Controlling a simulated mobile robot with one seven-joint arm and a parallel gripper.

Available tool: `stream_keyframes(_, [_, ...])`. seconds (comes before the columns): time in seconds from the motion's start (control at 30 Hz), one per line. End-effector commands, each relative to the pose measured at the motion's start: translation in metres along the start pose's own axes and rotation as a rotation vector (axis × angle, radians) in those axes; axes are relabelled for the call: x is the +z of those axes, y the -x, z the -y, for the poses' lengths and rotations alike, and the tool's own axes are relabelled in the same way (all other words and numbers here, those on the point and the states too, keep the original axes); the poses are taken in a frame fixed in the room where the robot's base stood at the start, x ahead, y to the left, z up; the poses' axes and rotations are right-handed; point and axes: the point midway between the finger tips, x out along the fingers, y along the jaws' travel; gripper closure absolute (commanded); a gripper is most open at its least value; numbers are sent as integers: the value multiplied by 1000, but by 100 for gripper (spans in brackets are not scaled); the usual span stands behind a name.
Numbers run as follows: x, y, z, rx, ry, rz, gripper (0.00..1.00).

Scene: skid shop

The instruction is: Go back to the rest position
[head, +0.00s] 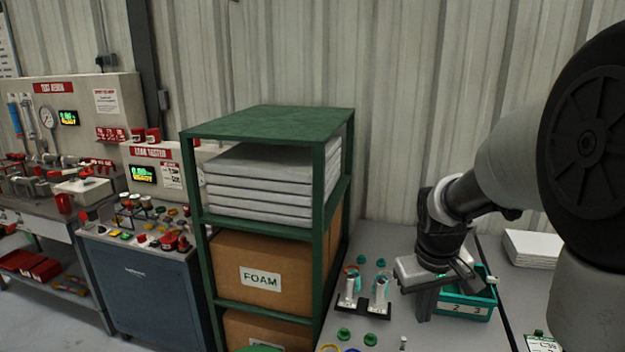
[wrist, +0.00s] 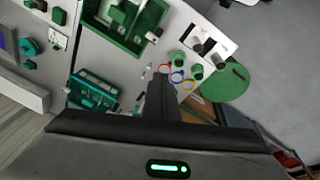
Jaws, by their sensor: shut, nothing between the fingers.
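My gripper (head: 424,308) hangs fingers-down over the grey bench at the right of the head view, its fingers together and nothing held. It is just left of a teal bin (head: 466,310) labelled 2 and 3 and partly hides it. My arm reaches in from the right edge. In the wrist view my gripper (wrist: 161,82) shows as one dark, closed pair of fingers. A teal bin (wrist: 93,93) lies to its left there.
A black stand with metal cylinders (head: 380,288) and small green knobs (head: 343,335) are left of my gripper. A green shelf (head: 262,124) with foam boxes stands further left. A paper stack (head: 532,245) lies right. A green tray (wrist: 128,25) and coloured rings (wrist: 177,77) show in the wrist view.

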Motion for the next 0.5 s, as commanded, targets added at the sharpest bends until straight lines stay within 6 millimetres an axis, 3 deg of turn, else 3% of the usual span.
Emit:
stream_keyframes(0.03, [9, 28, 10, 11, -12, -38, 100])
stream_keyframes(0.2, [50, 93, 41, 13, -68, -136, 100])
stream_keyframes(0.33, [86, 126, 63, -8, -112, -210, 100])
stream_keyframes(0.5, [123, 145, 84, -44, -152, -279, 100])
